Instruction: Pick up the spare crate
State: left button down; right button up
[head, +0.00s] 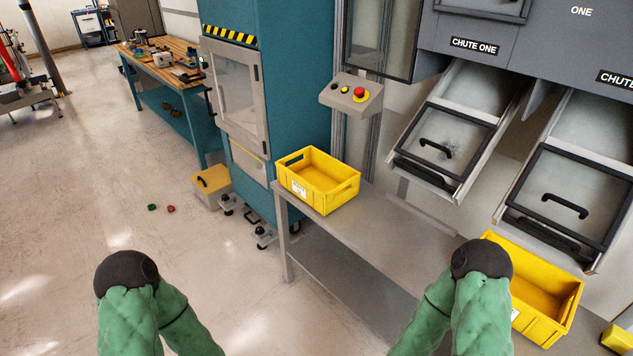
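An empty yellow crate (318,181) with a small white label stands upright on the left end of a grey metal bench (377,232). A second yellow crate (538,292), also looking empty, sits below the chutes at the lower right; my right arm covers part of its left side. No marking I can read tells which one is the spare. Both my green-sleeved arms show along the bottom edge with dark rounded joints, apart from the bench crate. Neither gripper shows.
Two sloping chutes (437,150) with handled flaps overhang the bench's right side. A control box (351,94) with a red button stands behind the crate. A teal machine (283,90) is behind left.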

aim_at(324, 183)
jog(key=i+j, duration=0.25)
jog(key=i, duration=0.25)
jog(key=i+j, duration=0.25)
jog(key=i, duration=0.25)
jog(key=i+j, duration=0.2)
jog(key=i, duration=0.35)
jog(key=j+u, duration=0.05)
